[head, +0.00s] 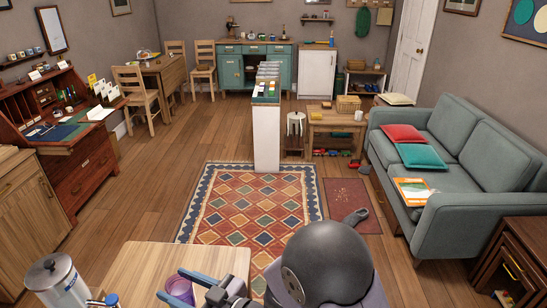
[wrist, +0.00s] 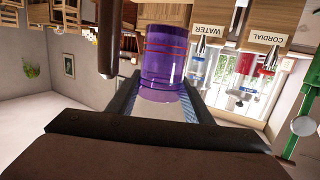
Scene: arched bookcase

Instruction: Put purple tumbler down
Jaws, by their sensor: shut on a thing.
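The purple tumbler (head: 181,288) is translucent and sits between the two blue-grey fingers of my gripper (head: 172,283), at the bottom of the head view. In the wrist view the tumbler (wrist: 165,55) fills the gap between the fingers, with red lines around it and a paler end toward the palm. My gripper (wrist: 160,88) is shut on it. A pale wooden top (head: 165,258) lies around and below the tumbler in the head view. I cannot tell whether the tumbler touches it.
In the wrist view, upside-down labels read WATER (wrist: 203,30) and CORDIAL (wrist: 266,38), near blue and red containers. A patterned rug (head: 250,205), a white pedestal (head: 266,138) and a grey sofa (head: 460,155) lie beyond.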

